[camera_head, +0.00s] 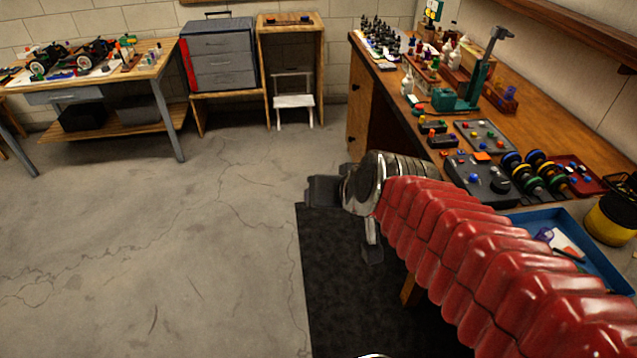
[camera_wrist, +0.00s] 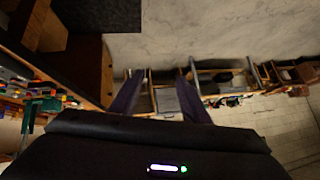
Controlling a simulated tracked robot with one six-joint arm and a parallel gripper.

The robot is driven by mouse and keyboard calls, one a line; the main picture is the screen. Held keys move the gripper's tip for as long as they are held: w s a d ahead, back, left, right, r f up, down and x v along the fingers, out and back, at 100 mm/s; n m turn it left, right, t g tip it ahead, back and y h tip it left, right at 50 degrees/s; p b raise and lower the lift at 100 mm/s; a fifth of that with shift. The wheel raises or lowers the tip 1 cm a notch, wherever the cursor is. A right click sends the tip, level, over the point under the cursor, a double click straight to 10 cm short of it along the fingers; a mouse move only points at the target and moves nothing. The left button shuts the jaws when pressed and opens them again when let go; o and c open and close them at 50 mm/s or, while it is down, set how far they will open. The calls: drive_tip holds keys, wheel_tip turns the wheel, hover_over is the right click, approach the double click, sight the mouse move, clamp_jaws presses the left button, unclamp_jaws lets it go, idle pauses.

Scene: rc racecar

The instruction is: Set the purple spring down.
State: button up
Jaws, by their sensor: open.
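My gripper (camera_head: 345,218) is at the end of my red-sleeved arm, in the air beside the workbench and above the dark mat. In the wrist view its two fingers stand wide apart with nothing between them (camera_wrist: 160,95). A small purple item (camera_head: 544,235) lies in the blue tray (camera_head: 597,262) at the right, partly behind my arm. It is too small to tell whether it is the purple spring. No purple spring shows clearly in either view.
The workbench (camera_head: 540,112) on the right holds a green press (camera_head: 462,97), several control boxes, wheels and bottles. A yellow-and-black container (camera_head: 610,220) stands beyond the tray. A table (camera_head: 150,68) and a grey drawer cabinet (camera_head: 220,55) stand at the back. The floor at left is clear.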

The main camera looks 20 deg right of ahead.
drive_tip(key=s+n+g+h, duration=0.1)
drive_tip(key=s+n+g, duration=0.1)
drive_tip(key=s, duration=0.9)
drive_tip(key=shift+a+f+n+g, duration=0.2)
drive_tip(key=shift+f+n+g, duration=0.1)
drive_tip(key=shift+g, duration=0.3)
